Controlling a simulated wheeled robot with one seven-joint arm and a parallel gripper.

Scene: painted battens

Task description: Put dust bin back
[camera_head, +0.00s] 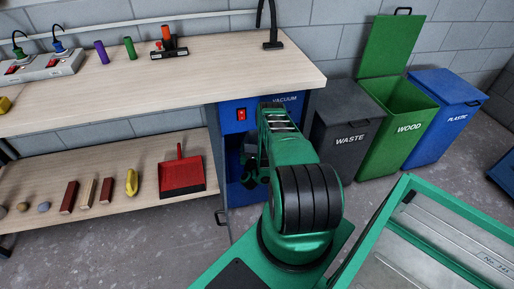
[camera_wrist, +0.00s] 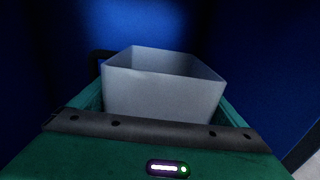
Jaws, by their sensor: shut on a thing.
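The dust bin (camera_wrist: 150,92) is a light grey, open-topped box in the wrist view. It looks empty as far as I can see inside, and stands upright with blue surfaces around it. My gripper (camera_head: 250,168) is at the front of the blue vacuum cabinet (camera_head: 232,146) in the head view, partly hidden by my green arm. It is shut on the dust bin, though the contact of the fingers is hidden. The bin itself cannot be made out in the head view.
The workbench (camera_head: 200,62) and its lower shelf (camera_head: 95,170) lie left of my arm; a red dustpan (camera_head: 182,174) is on the shelf. Waste (camera_head: 345,135), wood (camera_head: 400,135) and plastic (camera_head: 445,110) bins stand right of the cabinet. A dark handle (camera_head: 221,218) shows low at the cabinet's left.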

